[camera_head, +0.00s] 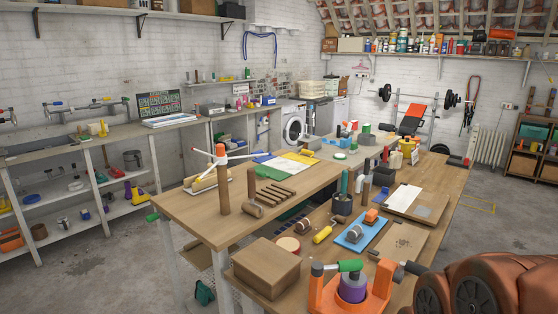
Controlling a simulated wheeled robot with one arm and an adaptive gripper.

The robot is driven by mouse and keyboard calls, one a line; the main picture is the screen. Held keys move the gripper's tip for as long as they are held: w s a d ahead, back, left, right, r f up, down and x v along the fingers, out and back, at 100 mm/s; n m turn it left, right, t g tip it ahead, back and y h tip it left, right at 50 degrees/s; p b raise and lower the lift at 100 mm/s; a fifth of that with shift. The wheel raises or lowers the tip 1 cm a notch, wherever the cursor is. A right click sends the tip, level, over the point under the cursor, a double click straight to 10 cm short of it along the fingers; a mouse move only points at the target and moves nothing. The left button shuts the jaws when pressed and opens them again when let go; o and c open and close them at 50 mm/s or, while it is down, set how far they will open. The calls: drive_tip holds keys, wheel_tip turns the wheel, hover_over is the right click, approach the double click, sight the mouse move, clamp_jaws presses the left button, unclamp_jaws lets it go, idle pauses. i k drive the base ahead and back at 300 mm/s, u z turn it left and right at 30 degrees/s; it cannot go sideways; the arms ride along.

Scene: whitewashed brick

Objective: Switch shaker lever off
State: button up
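An orange device (378,294) stands at the near edge of the workbench, at the bottom of the view, with its base cut off by the frame. A purple cylinder (352,287) sits in it. My gripper does not show clearly anywhere in this view.
The long wooden bench (185,208) carries a brown box (265,268), a wooden post (222,192), a blue tray (362,230) and flat boards (415,203). A large brown rounded shape (495,285) blocks the lower right corner. Concrete floor (120,265) is clear at left.

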sight(319, 267)
drive_tip(key=u, duration=0.55)
drive_tip(key=k, duration=0.65)
drive_tip(key=u, duration=1.1)
drive_tip(key=i, duration=0.85)
drive_tip(key=z, duration=0.45)
drive_tip(key=i, duration=0.5)
drive_tip(key=z, duration=0.7)
